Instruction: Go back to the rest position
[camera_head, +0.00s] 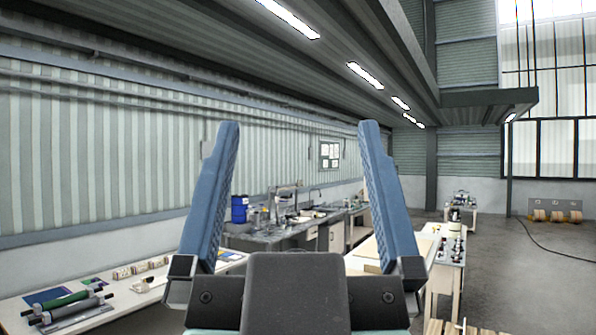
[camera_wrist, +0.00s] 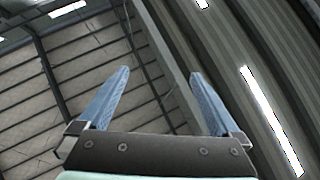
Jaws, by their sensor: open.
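My gripper (camera_head: 293,130) stands upright, close in front of the head camera, with its two blue fingers pointing up and spread wide apart. Nothing is between the fingers. The dark gripper body fills the bottom middle of the head view and hides part of the room behind it. In the wrist view my gripper (camera_wrist: 160,74) is also open and empty, with the ceiling beams and lamps beyond it.
A white bench (camera_head: 140,312) with green and grey rollers (camera_head: 64,307) is at the lower left. A dark sink counter (camera_head: 275,238) with a blue container (camera_head: 239,210) stands behind. A pale table (camera_head: 445,262) is at right. Grey floor (camera_head: 530,270) is free farther right.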

